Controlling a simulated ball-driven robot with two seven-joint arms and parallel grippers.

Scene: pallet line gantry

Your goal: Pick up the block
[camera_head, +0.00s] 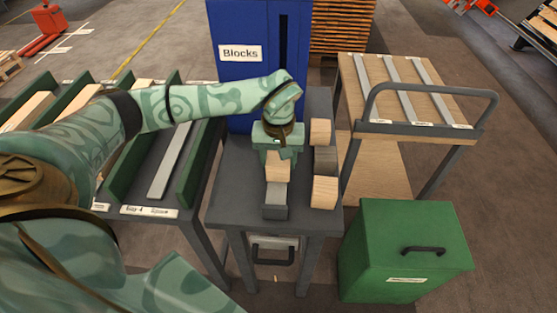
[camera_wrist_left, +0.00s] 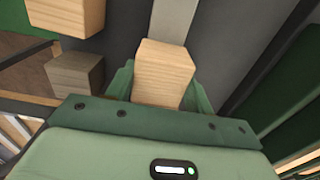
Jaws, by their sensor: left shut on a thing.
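A pale wooden block (camera_head: 277,169) is under my left gripper (camera_head: 278,152) on the dark grey table, in the middle of the head view. In the left wrist view the same wooden block (camera_wrist_left: 165,72) sits between the two green fingers of my left gripper (camera_wrist_left: 162,88), which is shut on it. The block lies in line with a light grey strip (camera_head: 276,195). I cannot tell whether it touches the strip or is lifted off it. The fingers hide its sides. My right gripper is in neither view.
Right of the held block stand two wooden blocks (camera_head: 320,132) (camera_head: 324,192) with a greyish block (camera_head: 325,160) between them. A blue "Blocks" cabinet (camera_head: 228,85) stands behind, a cart (camera_head: 400,100) to the right, a green box (camera_head: 405,245) front right, and green-sided bays (camera_head: 195,170) left.

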